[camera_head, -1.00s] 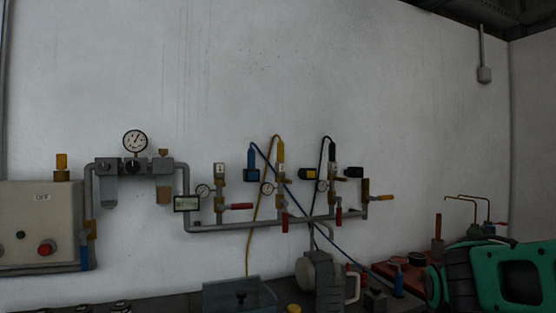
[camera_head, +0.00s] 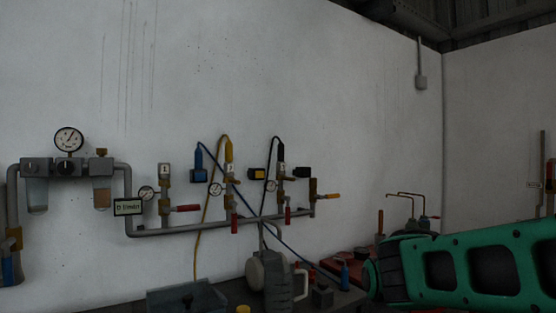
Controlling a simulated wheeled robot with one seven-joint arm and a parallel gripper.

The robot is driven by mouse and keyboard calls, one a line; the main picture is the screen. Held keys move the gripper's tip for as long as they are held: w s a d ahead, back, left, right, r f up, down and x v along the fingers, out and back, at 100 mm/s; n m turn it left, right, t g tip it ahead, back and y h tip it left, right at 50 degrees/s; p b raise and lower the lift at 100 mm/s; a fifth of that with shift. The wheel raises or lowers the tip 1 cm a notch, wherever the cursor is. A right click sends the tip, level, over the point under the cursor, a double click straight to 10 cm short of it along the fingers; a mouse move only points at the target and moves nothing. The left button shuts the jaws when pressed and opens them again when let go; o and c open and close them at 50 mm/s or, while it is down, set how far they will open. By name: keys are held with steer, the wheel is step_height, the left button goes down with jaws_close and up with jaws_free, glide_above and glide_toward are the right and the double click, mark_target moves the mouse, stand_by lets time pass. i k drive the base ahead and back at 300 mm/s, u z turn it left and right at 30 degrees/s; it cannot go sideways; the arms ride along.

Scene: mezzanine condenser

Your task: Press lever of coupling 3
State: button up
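The middle drop carries a yellow fitting (camera_head: 229,150) with a red handle (camera_head: 235,223) pointing down. The left drop has a plate marked 1 (camera_head: 165,169) and a red handle (camera_head: 187,208) pointing sideways. My gripper is not in view.
My green arm link spans the lower right. A blue hose (camera_head: 297,253) crosses in front of the manifold.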

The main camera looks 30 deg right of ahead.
mark_target(287, 198)
steer(key=k, duration=0.65)
steer(key=z, duration=0.55)
steer(key=i, duration=1.8)
steer(key=u, duration=0.5)
